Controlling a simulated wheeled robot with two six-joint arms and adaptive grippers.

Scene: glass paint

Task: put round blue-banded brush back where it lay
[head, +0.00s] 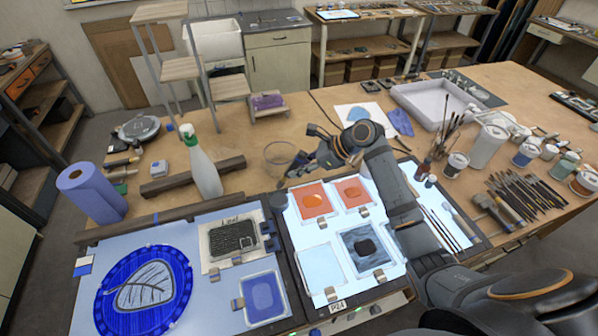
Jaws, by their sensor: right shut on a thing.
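My right gripper (304,164) is above the table's middle, just right of a clear glass jar (280,158). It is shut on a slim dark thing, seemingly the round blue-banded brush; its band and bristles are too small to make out. Several thin brushes (441,231) lie on the right part of the lit panel (321,266), right of my right forearm, which covers part of that panel. My left gripper is not in view.
Glass samples in orange, pale blue and dark blue lie on the lit panel. A green-topped spray bottle (203,168) and a blue paper roll (92,193) stand left. Paint jars (487,146), a pot of upright brushes and a fan of brushes (526,192) crowd the right.

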